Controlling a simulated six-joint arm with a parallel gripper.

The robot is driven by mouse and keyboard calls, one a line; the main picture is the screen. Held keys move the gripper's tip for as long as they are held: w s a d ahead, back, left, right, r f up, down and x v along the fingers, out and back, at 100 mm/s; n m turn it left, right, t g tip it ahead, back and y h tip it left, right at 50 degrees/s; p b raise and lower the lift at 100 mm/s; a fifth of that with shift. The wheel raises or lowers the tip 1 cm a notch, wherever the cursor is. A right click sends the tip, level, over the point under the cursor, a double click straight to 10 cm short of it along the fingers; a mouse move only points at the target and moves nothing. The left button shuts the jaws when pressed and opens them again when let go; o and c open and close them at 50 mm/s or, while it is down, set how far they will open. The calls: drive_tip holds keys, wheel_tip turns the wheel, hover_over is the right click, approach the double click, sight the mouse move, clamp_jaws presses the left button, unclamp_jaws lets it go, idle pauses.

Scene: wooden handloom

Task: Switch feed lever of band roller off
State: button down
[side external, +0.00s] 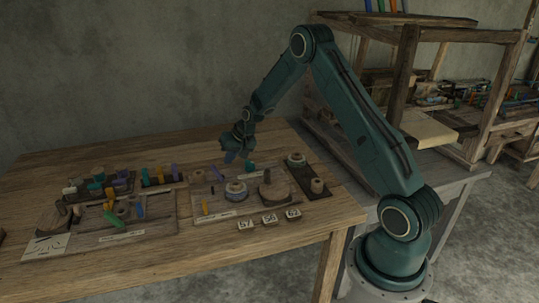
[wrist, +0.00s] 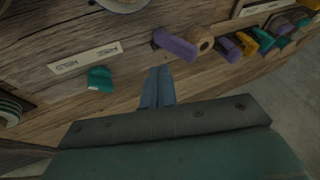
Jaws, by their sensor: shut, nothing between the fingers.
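My gripper (side external: 231,156) is shut and empty above the back of the middle board on the table. Its blue fingers (wrist: 157,84) show in the wrist view, with bare wood beneath them. A purple lever (wrist: 175,45) lies just beyond and to the right of the fingertips, apparently not touched. A teal lever (wrist: 99,79) stands to their left, below a pale label (wrist: 85,57). The label's writing is too small to read, so I cannot tell which lever is the band roller's feed lever. A round spool (side external: 236,190) sits on the middle board.
Several coloured pegs (wrist: 263,40) line the board's edge at the right in the wrist view. A left board (side external: 125,215) holds more levers. Number tags (side external: 269,219) lie near the front edge. The wooden loom frame (side external: 405,75) stands at the right. Bare tabletop (side external: 60,160) lies at the back left.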

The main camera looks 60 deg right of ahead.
drive_tip(key=v, duration=1)
drive_tip(key=shift+s+r, duration=0.2)
drive_tip(key=shift+r, duration=0.1)
drive_tip(key=shift+d, duration=0.1)
drive_tip(key=s+a+r+n, duration=0.4)
drive_tip(key=s+a+r, duration=0.7)
drive_tip(key=a+r, duration=0.3)
drive_tip(key=s+a+r+n, duration=0.1)
drive_tip(key=s+a, duration=0.3)
drive_tip(key=s, duration=0.6)
drive_tip(key=s+a+r+n, duration=0.1)
drive_tip(key=s+a, duration=0.3)
drive_tip(key=s, duration=0.6)
drive_tip(key=shift+a+n, duration=0.25)
drive_tip(key=shift+n, duration=0.65)
